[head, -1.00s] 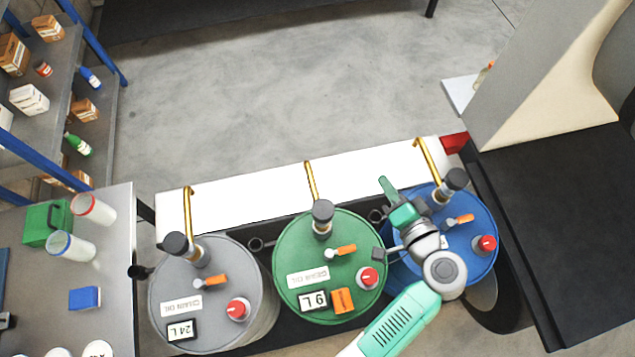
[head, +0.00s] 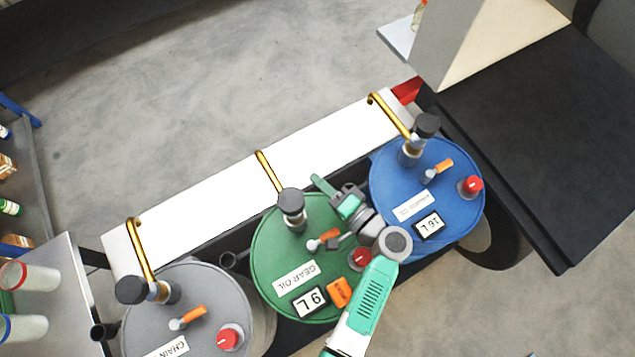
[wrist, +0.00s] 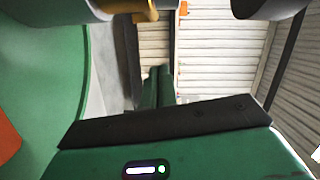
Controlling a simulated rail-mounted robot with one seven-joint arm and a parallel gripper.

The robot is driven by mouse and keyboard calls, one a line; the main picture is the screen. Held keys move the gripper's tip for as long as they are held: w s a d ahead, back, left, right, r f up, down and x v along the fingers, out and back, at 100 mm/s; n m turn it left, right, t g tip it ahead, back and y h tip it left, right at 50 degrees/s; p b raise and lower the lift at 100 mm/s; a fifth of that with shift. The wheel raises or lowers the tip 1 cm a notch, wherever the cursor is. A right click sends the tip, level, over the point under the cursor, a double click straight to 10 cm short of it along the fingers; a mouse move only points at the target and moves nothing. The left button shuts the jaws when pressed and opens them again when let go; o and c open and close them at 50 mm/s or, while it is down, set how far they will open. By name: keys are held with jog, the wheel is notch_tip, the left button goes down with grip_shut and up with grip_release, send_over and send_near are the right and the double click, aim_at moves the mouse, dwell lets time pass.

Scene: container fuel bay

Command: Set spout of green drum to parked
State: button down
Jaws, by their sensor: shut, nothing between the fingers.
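The green drum (head: 265,245) stands in the middle of the row, labelled GEAR OIL, with a 9 L display (head: 309,301) on top. Its brass spout (head: 268,170) runs from the black-capped pump (head: 291,201) out over the white ledge. An orange-handled valve (head: 325,241) and a red knob (head: 360,258) sit on the lid. My gripper (head: 318,181) is shut and empty, above the drum's right rim, to the right of the pump and apart from the spout. Its green fingers (wrist: 155,88) show together in the wrist view.
The blue drum (head: 455,205) and grey drum (head: 190,290) flank the green one, each with a brass spout over the white ledge (head: 190,205). An orange block (head: 338,292) lies on the green lid. Open floor lies beyond the ledge; a dark platform (head: 550,130) is at right.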

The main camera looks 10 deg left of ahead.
aim_at(274, 180)
jog(key=w+a+f+b, duration=0.1)
jog(key=a, duration=0.7)
jog(key=shift+a+b, duration=0.2)
jog(key=shift+b, duration=0.15)
jog(key=shift+f, duration=0.1)
